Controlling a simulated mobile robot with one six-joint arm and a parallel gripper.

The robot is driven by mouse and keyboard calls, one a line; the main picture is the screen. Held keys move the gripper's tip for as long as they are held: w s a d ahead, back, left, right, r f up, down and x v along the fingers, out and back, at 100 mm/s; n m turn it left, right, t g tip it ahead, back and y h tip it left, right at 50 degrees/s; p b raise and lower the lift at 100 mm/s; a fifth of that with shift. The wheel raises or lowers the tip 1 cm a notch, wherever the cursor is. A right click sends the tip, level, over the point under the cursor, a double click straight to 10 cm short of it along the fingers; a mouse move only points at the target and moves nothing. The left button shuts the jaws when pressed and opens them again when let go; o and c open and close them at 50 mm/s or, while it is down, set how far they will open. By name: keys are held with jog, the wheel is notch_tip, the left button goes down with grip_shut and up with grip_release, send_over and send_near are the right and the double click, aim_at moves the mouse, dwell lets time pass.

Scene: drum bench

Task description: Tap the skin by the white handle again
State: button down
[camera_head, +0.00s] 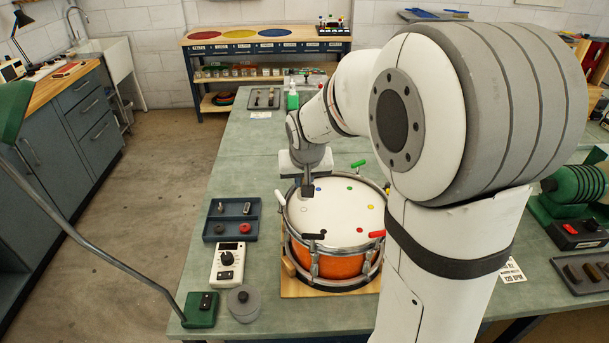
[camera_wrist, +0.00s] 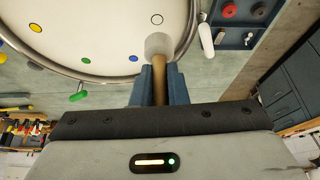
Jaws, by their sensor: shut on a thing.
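The drum (camera_head: 330,262) has an orange shell, a metal rim and a white skin (camera_head: 335,212) with coloured dots. The white handle (camera_head: 280,198) is on the left of the rim; in the wrist view it (camera_wrist: 206,40) is right of the mallet. My gripper (camera_head: 307,188) is over the skin's far-left part. In the wrist view my gripper (camera_wrist: 160,88) is shut on a mallet's wooden stick (camera_wrist: 159,80). The pale mallet head (camera_wrist: 159,46) shows between the blue dot (camera_wrist: 133,58) and the white handle. I cannot tell whether it touches the skin.
Green (camera_head: 358,163), red (camera_head: 377,234) and black (camera_head: 314,236) handles stick out around the rim. A blue tray (camera_head: 232,230), a white box with a knob (camera_head: 228,262) and a grey round pot (camera_head: 244,303) stand left of the drum. The bench behind is mostly clear.

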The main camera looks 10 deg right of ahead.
notch_tip(320, 180, down, 5)
jog(key=b, duration=0.4)
jog(key=shift+f, duration=0.1)
jog(key=shift+r+p, duration=0.4)
jog(key=shift+r, duration=0.15)
jog(key=shift+r+p, duration=1.55)
jog(key=shift+r, duration=0.9)
jog(key=shift+r, duration=0.1)
